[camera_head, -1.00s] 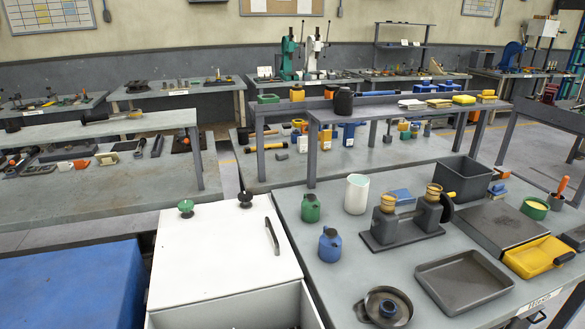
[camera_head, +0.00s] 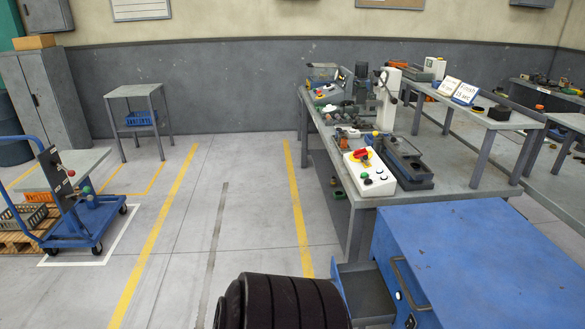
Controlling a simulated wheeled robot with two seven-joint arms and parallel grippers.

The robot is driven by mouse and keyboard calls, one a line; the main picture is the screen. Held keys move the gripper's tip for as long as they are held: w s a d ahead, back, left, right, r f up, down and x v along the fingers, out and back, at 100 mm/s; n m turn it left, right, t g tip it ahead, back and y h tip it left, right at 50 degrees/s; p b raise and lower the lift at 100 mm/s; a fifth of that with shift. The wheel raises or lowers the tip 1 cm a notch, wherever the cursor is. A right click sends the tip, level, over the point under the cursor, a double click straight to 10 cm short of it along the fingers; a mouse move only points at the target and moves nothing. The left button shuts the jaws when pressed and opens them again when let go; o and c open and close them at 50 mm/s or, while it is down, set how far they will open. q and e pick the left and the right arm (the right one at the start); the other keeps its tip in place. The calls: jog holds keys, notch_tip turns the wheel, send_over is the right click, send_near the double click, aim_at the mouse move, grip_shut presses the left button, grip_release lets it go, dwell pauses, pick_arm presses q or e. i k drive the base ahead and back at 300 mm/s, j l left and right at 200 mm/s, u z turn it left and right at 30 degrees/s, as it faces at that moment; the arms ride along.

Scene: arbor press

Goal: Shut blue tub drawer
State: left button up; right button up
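A blue cabinet (camera_head: 480,255) stands at the lower right, cut off by the picture's edge. On its left side a drawer (camera_head: 366,288) is pulled out, with a grey inside and a narrow blue front at its left end. Its inside looks empty where it shows; its near part is cut off or hidden. A dark curved handle (camera_head: 402,280) is on the cabinet's left face, beside the drawer. Neither of my grippers is in view.
A grey workbench (camera_head: 455,183) with a white control box (camera_head: 368,176) stands behind the cabinet. The floor (camera_head: 235,215) left of it is open, with yellow lines. A blue trolley (camera_head: 90,222) stands at the far left, and a small table (camera_head: 133,92) is by the wall.

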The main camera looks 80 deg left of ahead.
aim_at(368, 300)
jog(key=u, duration=2.15)
